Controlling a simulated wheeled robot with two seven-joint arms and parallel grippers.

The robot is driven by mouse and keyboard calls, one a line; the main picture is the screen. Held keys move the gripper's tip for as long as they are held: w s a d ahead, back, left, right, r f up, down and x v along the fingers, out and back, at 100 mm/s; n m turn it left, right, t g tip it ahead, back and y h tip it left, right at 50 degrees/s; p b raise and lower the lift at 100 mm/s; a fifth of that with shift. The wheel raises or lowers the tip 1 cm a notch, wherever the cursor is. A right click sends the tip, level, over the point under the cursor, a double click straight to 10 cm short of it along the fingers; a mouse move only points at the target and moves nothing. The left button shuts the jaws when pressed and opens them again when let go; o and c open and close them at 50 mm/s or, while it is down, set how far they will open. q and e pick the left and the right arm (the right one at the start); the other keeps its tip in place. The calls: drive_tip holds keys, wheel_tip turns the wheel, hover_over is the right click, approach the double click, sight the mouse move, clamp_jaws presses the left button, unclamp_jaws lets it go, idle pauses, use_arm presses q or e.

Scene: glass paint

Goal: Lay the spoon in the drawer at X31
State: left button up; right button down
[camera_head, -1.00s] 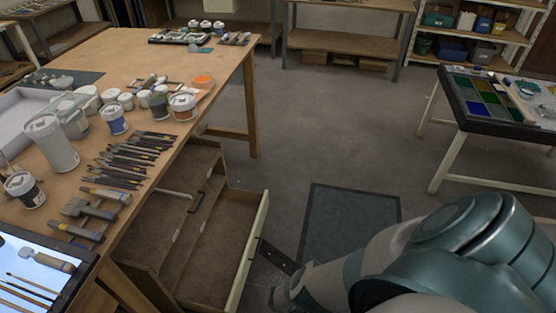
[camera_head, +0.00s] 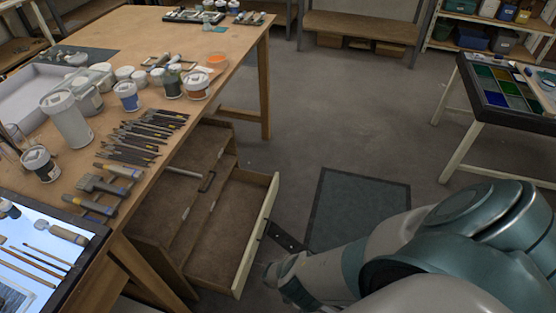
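An open wooden drawer (camera_head: 223,255) sticks out from under the table's right side, its pale front (camera_head: 256,235) facing right. Behind it is another brown compartment (camera_head: 165,215), divided off by a panel with a dark handle (camera_head: 207,182). A thin pale bar (camera_head: 183,172) lies across the rear compartment; I cannot tell what it is. I cannot make out a spoon or the X31 label. My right arm comes in from the lower right and reaches the drawer front. A dark slotted piece (camera_head: 286,237) at its end may be the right gripper; its fingers are unclear. My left gripper is out of view.
The wooden table (camera_head: 200,50) carries jars, several brushes (camera_head: 140,140), a white tray (camera_head: 30,100) and a screen (camera_head: 45,260). A table with coloured glass panes (camera_head: 500,85) stands at right. A dark mat (camera_head: 358,205) and open floor lie between.

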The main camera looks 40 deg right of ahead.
drive_tip(key=w+a+r+m+y, duration=0.3)
drive_tip(key=a+r+m+y, duration=0.15)
drive_tip(key=a+y, duration=0.3)
drive_tip(key=w+a+r+m+y, duration=0.3)
drive_tip(key=a+m+y, duration=0.25)
drive_tip(key=a, duration=0.25)
drive_tip(key=w+a+r+m+t+y, duration=0.7)
drive_tip(key=w+r+m+t+y, duration=0.2)
drive_tip(key=r+t+y, duration=0.25)
drive_tip(key=w+d+r+m+t+h, duration=0.2)
drive_tip(key=w+d+r+m+t, duration=0.1)
drive_tip(key=w+r+m+t, duration=0.4)
drive_tip(key=w+d+r+m+t+h, duration=0.3)
drive_tip(key=w+r+m+t, duration=0.2)
drive_tip(key=r+t, duration=0.5)
drive_tip(key=w+d+r+m+t+h, duration=0.2)
drive_tip(key=d+r+m+t+h, duration=0.35)
drive_tip(key=d, duration=0.55)
drive_tip(key=shift+a+r+m+h, duration=0.7)
drive_tip(key=shift+a+m+h, duration=1.35)
drive_tip(key=shift+a+h, duration=1.7)
wheel_tip(320, 180, down, 5)
drive_tip(key=b, duration=0.5)
drive_tip(key=shift+a, duration=0.1)
